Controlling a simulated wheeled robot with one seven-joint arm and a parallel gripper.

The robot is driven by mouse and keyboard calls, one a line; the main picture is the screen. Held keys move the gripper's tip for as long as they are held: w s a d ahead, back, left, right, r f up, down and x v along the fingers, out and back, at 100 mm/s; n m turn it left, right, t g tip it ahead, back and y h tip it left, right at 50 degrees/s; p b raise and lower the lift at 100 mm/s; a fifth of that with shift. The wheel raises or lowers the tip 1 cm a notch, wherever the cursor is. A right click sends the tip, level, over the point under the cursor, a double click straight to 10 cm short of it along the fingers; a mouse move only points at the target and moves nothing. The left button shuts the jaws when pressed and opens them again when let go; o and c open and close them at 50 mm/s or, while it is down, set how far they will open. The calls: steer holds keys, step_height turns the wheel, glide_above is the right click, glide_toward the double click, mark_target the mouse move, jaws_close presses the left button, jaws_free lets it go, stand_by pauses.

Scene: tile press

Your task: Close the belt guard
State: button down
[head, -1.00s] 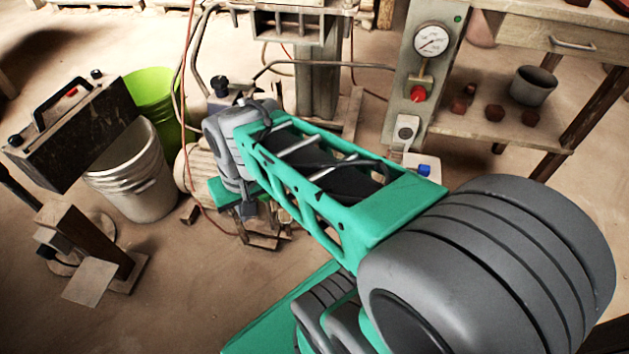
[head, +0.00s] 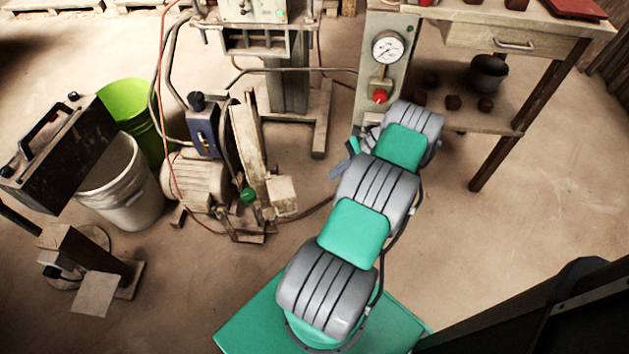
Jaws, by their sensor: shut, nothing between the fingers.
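The machine stands left of centre, with a beige motor (head: 196,181) low on its left. An upright worn plate beside the motor looks like the belt guard (head: 250,142). It stands nearly edge-on, and I cannot tell its hinge or how far it is open. A green knob (head: 249,195) sits near its lower end.
A gauge panel with a red button (head: 380,96) and a wooden bench (head: 470,118) stand behind my arm. A green bucket (head: 130,105), a white bucket (head: 128,185) and a dark case (head: 60,150) are at left.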

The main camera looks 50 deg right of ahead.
steer(key=w+a+r+b+x, duration=0.1)
steer(key=r+b+x, duration=0.1)
steer(key=x, duration=1)
steer(key=shift+a, duration=0.45)
steer(key=shift+w+f, duration=0.1)
